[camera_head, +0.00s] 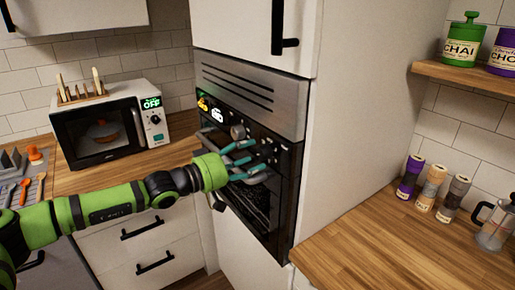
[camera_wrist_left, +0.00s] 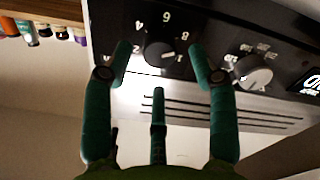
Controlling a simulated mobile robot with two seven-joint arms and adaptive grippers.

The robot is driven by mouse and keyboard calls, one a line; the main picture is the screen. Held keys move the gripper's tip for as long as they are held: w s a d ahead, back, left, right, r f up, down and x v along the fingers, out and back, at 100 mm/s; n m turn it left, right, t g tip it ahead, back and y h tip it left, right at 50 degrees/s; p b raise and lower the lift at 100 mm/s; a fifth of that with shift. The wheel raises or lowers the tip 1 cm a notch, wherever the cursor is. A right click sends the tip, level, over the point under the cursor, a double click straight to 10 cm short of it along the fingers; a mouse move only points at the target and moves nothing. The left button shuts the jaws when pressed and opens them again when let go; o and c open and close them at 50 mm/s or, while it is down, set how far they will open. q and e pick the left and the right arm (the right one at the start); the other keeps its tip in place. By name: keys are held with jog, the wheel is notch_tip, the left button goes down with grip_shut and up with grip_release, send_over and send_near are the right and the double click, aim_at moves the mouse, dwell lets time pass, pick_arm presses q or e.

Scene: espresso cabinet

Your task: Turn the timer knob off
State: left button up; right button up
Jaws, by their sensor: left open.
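A dark knob (camera_wrist_left: 158,52) sits on the black oven panel, with printed numbers around it and a small white mark on its face. In the left wrist view it lies between my left gripper's fingertips (camera_wrist_left: 160,62). The gripper is open, with two fingers spread at either side of the knob and a third below. I cannot tell whether they touch it. In the head view the left gripper (camera_head: 249,158) is in front of the oven panel and partly hides it. A silver knob (camera_wrist_left: 255,74) is beside the dark one; it also shows in the head view (camera_head: 238,132).
The oven (camera_head: 250,95) is built into a tall white cabinet. A microwave (camera_head: 98,130) showing OFF stands on the left counter. Bottles and a glass press (camera_head: 494,226) stand on the right counter (camera_head: 370,250), which has free room in front.

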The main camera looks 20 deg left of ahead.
aim_at(265, 152)
pick_arm(q)
jog(key=shift+p+x, duration=0.4)
jog(key=shift+x, duration=1)
jog(key=c, duration=1.1)
jog(key=shift+c, duration=0.2)
jog(key=shift+n, duration=0.3)
